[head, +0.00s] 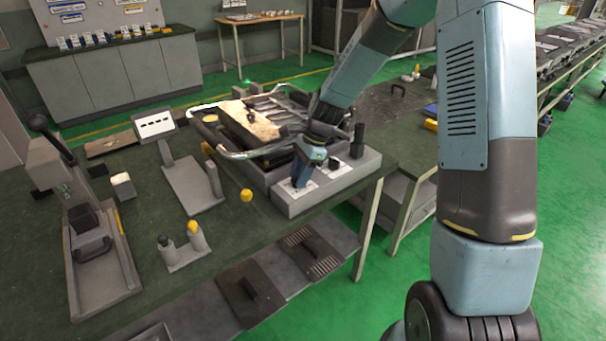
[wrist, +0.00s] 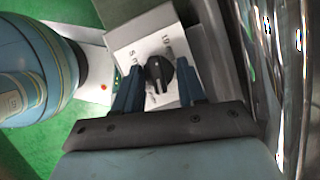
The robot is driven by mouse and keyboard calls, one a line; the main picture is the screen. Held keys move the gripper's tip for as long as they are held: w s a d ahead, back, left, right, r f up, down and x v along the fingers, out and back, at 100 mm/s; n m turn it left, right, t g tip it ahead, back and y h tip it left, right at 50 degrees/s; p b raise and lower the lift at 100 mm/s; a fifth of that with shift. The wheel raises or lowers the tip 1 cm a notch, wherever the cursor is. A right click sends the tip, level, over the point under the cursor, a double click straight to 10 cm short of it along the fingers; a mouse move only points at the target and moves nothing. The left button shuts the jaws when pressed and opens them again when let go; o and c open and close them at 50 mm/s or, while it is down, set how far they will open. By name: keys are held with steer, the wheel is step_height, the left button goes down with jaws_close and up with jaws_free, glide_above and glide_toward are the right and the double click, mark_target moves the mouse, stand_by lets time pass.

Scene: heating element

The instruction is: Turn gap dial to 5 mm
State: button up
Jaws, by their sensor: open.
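The gap dial (wrist: 159,75) is a black round knob with a raised grip and a small light pointer mark, on a white scale plate (wrist: 128,40) in the wrist view. Printed numbers stand along its upper side, one seeming to be 5 at upper left and one 10 at upper right. The pointer seems to face the top of the picture, between them; I cannot read it exactly. My gripper (wrist: 160,72) is open, one blue finger on each side of the dial. I cannot tell whether they touch it. In the head view my gripper (head: 301,182) is over the grey control box (head: 298,207) and hides the dial.
A metal tube frame (head: 237,155) curves close behind my gripper, and its shiny tube runs down the right of the wrist view. A black post (head: 357,140) stands right of my gripper on the box.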

steer(key=shift+r, duration=0.1)
steer(key=v, duration=1.3)
steer(key=shift+d+r, duration=0.2)
steer(key=shift+r, duration=0.05)
steer(key=shift+w, duration=0.1)
